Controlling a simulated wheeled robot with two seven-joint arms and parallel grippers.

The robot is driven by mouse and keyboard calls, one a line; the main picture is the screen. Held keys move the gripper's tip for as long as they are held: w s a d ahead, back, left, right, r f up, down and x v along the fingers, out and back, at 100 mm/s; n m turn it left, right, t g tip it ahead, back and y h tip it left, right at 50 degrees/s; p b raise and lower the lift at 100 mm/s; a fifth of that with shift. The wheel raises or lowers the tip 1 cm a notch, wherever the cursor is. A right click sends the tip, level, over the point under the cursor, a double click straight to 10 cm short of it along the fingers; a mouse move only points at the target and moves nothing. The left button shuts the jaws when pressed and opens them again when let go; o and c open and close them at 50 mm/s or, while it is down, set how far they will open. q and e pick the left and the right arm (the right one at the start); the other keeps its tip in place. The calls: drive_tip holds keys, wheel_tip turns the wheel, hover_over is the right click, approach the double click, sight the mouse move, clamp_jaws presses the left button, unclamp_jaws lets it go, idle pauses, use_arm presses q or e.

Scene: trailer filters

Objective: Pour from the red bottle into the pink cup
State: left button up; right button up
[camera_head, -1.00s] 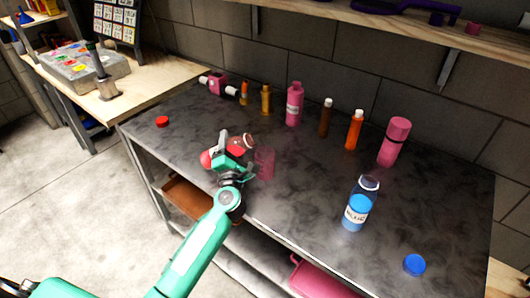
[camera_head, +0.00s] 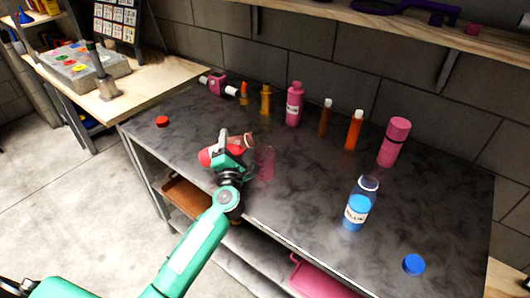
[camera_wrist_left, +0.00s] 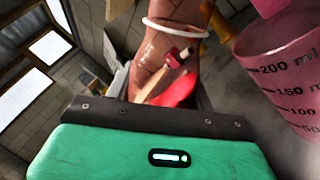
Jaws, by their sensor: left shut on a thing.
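My left gripper (camera_head: 230,146) is shut on the red bottle (camera_head: 206,157), above the front left part of the grey table. The bottle is strongly tilted, its red end to the left and its clear end toward the right. In the left wrist view the clear bottle (camera_wrist_left: 172,45) shows a white ring and some red inside, above the green gripper body. The see-through pink cup (camera_head: 265,163) stands upright on the table just right of the bottle. In the left wrist view the cup (camera_wrist_left: 285,75) shows volume marks. I see no stream between them. My right gripper is out of view.
A red cap (camera_head: 162,122) lies at the table's left. A blue bottle (camera_head: 356,208) stands at the right, near a blue cap (camera_head: 414,264). Several bottles, including a pink one (camera_head: 294,104), stand along the back. The table's middle is clear.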

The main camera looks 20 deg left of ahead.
use_arm(q)
drive_tip(key=shift+r, duration=0.15)
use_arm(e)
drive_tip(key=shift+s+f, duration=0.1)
use_arm(q)
drive_tip(key=shift+a, duration=0.1)
drive_tip(key=shift+m, duration=0.3)
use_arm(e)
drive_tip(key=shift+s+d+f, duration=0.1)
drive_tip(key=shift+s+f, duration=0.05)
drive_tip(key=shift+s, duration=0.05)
use_arm(q)
drive_tip(key=shift+r, duration=0.1)
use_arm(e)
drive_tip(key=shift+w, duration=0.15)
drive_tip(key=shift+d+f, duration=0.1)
use_arm(q)
drive_tip(key=shift+m, duration=0.4)
drive_tip(key=shift+h, duration=0.3)
drive_tip(key=shift+m, duration=0.4)
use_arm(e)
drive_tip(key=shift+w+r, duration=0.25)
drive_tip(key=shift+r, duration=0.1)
use_arm(q)
drive_tip(key=shift+m, duration=0.4)
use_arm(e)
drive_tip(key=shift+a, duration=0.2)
